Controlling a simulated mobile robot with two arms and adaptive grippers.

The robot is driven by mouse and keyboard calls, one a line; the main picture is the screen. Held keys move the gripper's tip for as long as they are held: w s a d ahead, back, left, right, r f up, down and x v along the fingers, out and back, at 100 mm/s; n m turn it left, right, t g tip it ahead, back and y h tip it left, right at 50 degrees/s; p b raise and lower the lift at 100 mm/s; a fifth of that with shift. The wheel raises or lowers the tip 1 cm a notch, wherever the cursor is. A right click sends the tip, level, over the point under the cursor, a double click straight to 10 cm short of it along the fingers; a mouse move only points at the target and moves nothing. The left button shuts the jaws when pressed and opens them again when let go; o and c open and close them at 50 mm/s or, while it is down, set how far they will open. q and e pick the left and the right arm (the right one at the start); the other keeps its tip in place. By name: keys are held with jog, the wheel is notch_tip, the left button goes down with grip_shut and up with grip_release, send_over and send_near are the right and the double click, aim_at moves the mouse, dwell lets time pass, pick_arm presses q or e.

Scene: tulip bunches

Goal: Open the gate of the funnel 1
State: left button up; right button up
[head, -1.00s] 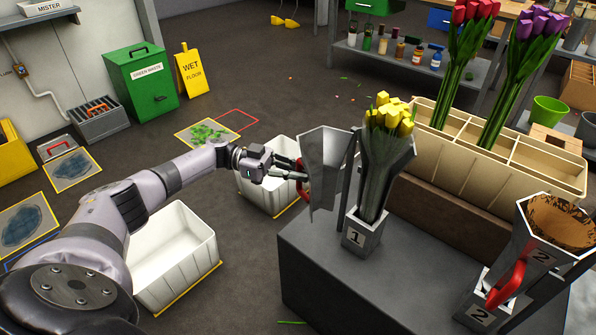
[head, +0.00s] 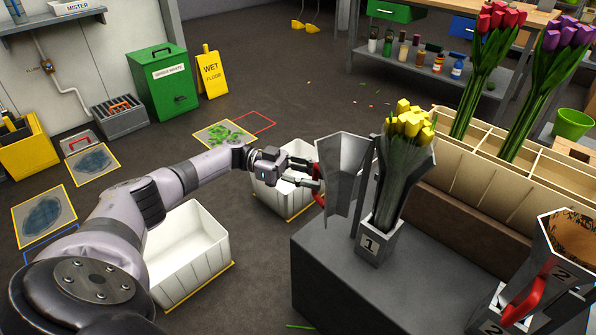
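Funnel 1 (head: 376,241) is a grey metal holder marked "1" on the dark grey bench, with a bunch of yellow tulips (head: 410,122) upright in it. Its grey gate (head: 343,165) is swung out to the left, apart from the funnel's front. The red handle (head: 319,198) is on the gate's left side. My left gripper (head: 316,177) is at this handle, its fingers close to or touching it. The frames do not show clearly whether they grip it. My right gripper is not in view.
Funnel 2 (head: 561,270) with a red handle stands at the bench's (head: 330,258) right end. White bins (head: 188,258) stand on the floor under and beside my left arm. A beige divided planter (head: 470,155) with red and purple tulips stands behind the bench.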

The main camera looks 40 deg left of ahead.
pick_arm(q)
jog(key=v, duration=1.1)
jog(key=shift+s+a, duration=0.15)
dwell(0.3)
